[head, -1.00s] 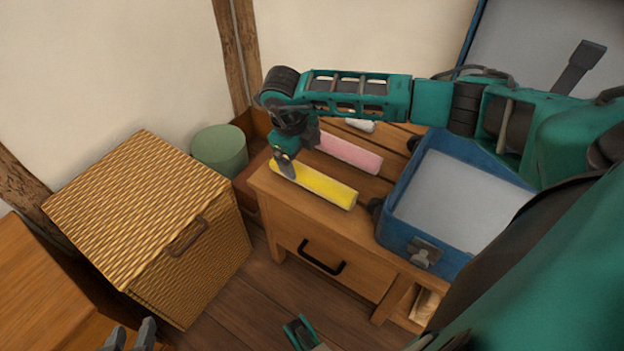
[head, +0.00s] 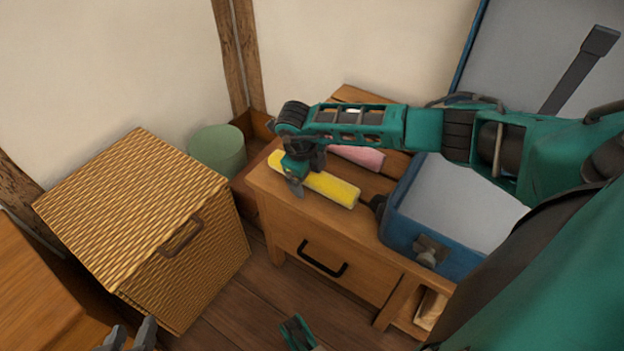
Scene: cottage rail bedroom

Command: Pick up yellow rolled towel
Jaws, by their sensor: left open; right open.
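The yellow rolled towel (head: 332,188) lies on top of the wooden drawer cabinet (head: 268,184), near its front edge. My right gripper (head: 296,188) reaches in from the right and points down at the towel's left part. It is open, and its fingers overlap the towel's front side in the picture; I cannot tell whether they touch it. The wrist hides some of the towel. My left gripper (head: 127,338) shows at the bottom left edge, open and empty, far from the towel.
A pink rolled towel (head: 362,157) lies behind the yellow one, partly hidden by my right arm. An open blue suitcase (head: 398,232) stands right of the towels. A wicker basket (head: 130,215) and a green round container (head: 218,150) stand to the left.

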